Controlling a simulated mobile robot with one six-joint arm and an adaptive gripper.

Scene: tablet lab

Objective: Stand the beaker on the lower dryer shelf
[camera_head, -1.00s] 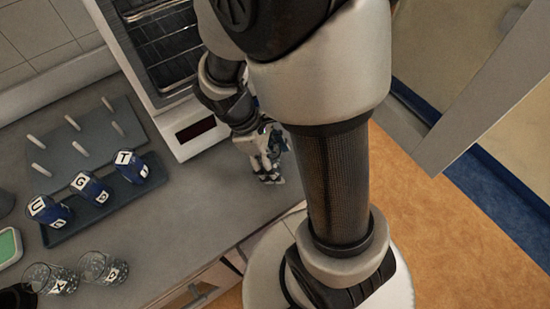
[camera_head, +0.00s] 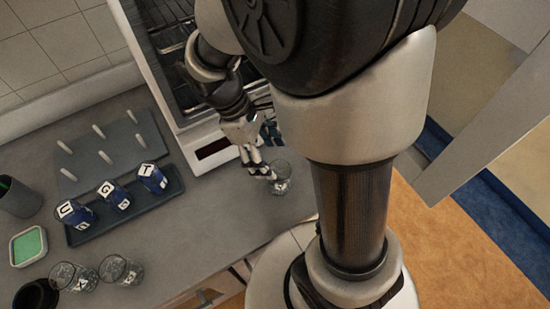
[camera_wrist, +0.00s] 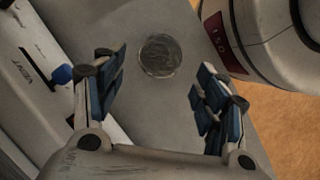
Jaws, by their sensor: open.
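A clear glass beaker (camera_head: 282,177) stands on the grey counter in front of the dryer, near the counter's front edge. In the wrist view the beaker (camera_wrist: 160,55) shows from above as a round rim. My gripper (camera_head: 262,171) is just left of the beaker in the head view. In the wrist view my gripper (camera_wrist: 163,75) is open, with one blue-padded finger to each side of the beaker in the picture and nothing held. The white dryer (camera_head: 150,70) stands behind, with wire shelves (camera_head: 172,30) inside, partly hidden by my arm.
A tray (camera_head: 150,206) holds several blue beakers lettered U, G and T, below a pegged rack (camera_head: 95,160). Two more glass beakers, one (camera_head: 72,277) marked X and one (camera_head: 121,270) beside it, stand at the lower left. A green-topped dish (camera_head: 28,246) is nearby.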

